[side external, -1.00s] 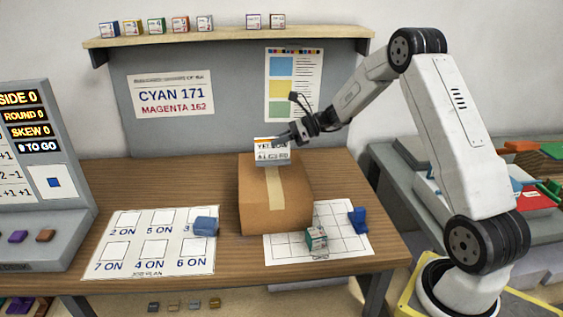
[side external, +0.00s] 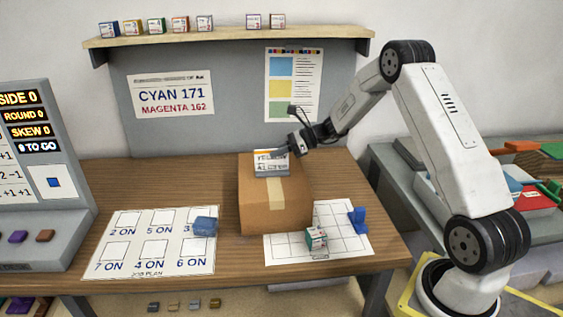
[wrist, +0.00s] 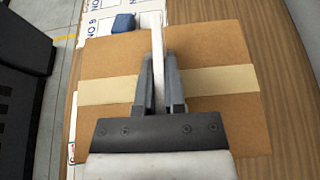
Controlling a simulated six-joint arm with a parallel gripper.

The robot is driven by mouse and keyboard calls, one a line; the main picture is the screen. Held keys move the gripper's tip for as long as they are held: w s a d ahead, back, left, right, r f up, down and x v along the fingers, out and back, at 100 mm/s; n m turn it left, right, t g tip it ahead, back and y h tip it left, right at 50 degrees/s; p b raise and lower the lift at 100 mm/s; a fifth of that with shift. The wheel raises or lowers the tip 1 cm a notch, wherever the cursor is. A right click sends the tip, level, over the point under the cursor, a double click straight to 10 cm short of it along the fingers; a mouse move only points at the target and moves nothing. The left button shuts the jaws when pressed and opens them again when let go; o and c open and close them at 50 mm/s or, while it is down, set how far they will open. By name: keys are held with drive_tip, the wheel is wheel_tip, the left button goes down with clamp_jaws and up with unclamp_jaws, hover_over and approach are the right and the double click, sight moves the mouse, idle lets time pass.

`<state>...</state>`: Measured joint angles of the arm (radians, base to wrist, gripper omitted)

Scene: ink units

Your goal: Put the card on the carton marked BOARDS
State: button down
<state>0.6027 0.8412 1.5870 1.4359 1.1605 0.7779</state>
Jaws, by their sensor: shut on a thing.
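The card (side external: 271,163) is a small white and grey upright panel with an orange top edge and printing that reads partly as YELLOW. In the wrist view the card (wrist: 157,62) shows edge-on as a white strip between my fingers. My gripper (side external: 284,152) is shut on it from above and the right. The brown carton (side external: 275,212) with a pale tape strip stands below; its taped top (wrist: 215,80) fills much of the wrist view. The card is at the carton's top, resting or just above; I cannot tell which. No BOARDS marking is readable.
A white plan sheet (side external: 135,247) with a blue block (side external: 204,226) lies left of the carton. A gridded sheet (side external: 345,240) to the right bears a green-white box (side external: 316,238) and a blue piece (side external: 357,220). A grey console (side external: 40,190) stands far left.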

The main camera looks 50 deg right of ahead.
drive_tip(key=c, duration=0.7)
unclamp_jaws()
drive_tip(key=shift+r, duration=0.1)
drive_tip(key=shift+r, duration=0.15)
drive_tip(key=v, duration=1.2)
